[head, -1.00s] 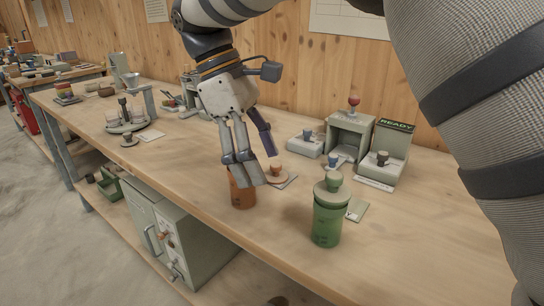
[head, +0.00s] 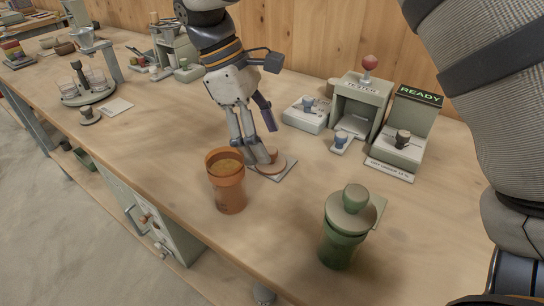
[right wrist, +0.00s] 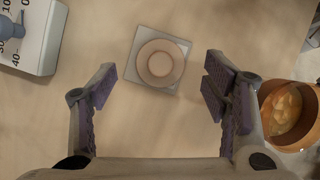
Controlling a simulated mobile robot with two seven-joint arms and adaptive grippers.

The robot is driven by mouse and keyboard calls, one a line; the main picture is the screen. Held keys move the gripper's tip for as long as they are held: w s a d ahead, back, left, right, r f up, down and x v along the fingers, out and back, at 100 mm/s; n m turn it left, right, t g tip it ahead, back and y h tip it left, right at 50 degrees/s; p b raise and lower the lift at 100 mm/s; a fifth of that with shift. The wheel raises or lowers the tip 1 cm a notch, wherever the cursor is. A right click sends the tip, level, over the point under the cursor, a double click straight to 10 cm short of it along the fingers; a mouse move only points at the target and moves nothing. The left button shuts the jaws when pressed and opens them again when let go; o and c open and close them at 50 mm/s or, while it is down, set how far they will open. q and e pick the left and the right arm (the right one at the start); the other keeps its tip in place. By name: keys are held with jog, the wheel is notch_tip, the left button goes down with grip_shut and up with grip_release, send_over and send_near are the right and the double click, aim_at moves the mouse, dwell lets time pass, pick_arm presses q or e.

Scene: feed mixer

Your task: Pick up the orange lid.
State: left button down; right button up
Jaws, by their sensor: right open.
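My left gripper is in neither view.
The open orange cup (head: 227,188) with yellowish contents stands just in front of the lid. A green cup with a lid (head: 348,215) stands to the right. A tester (head: 361,105) and a unit reading READY (head: 403,130) stand behind. The bench's front middle is clear.

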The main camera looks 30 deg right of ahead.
aim_at(269, 149)
jog(key=x, duration=0.3)
jog(key=shift+f, duration=0.15)
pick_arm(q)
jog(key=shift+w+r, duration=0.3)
pick_arm(e)
jog(key=c, duration=1.4)
